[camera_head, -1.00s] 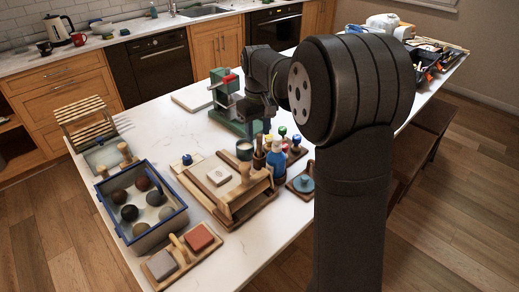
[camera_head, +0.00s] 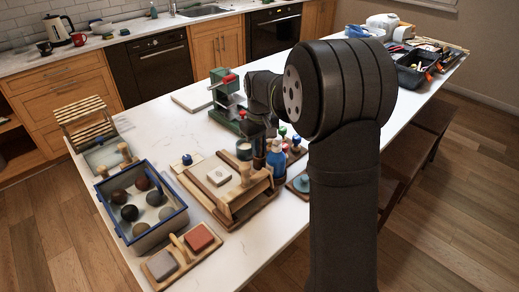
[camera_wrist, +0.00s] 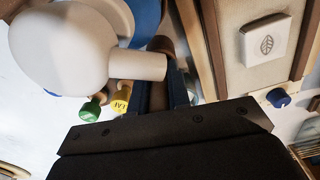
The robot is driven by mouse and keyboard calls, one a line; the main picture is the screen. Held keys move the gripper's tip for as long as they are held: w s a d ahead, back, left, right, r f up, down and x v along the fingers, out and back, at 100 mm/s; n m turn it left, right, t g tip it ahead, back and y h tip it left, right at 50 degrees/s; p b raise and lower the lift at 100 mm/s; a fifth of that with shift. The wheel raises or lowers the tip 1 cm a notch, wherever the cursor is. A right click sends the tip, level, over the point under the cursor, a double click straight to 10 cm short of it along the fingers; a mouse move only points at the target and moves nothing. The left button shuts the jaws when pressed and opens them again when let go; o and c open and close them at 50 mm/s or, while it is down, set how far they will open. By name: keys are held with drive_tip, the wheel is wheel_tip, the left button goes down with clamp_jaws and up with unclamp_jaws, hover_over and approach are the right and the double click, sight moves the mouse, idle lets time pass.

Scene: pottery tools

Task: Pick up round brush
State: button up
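My gripper (camera_wrist: 161,92) points down in the wrist view, its two dark fingers a little apart. A brown, wood-coloured piece (camera_wrist: 162,46) shows beyond and between the fingers; I cannot tell whether they touch it. In the head view my gripper (camera_head: 258,146) is over a dark brown holder area (camera_head: 258,163), left of a blue bottle (camera_head: 277,160). The bottle's pale, rounded top with a short nozzle (camera_wrist: 75,50) is close beside the fingers in the wrist view. I cannot make out the round brush for sure; the gripper and bottle top hide part of this spot.
A wooden board with a pale leaf-stamped tile (camera_head: 218,176) is just left of the gripper. A green press (camera_head: 226,95) stands behind. A blue-rimmed bin of balls (camera_head: 180,218) is at front left.

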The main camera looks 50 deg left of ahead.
drive_tip(key=shift+c, duration=0.9)
wheel_tip(320, 180, up, 17)
idle(0.4)
drive_tip(key=shift+a+f, duration=1.15)
drive_tip(key=shift+f, duration=1.4)
drive_tip(key=shift+a+f, duration=1.2)
drive_tip(key=shift+f, duration=1.4)
drive_tip(key=shift+a+f, duration=1.15)
drive_tip(key=shift+f, duration=1.4)
drive_tip(key=shift+r, duration=0.1)
wheel_tip(320, 180, up, 7)
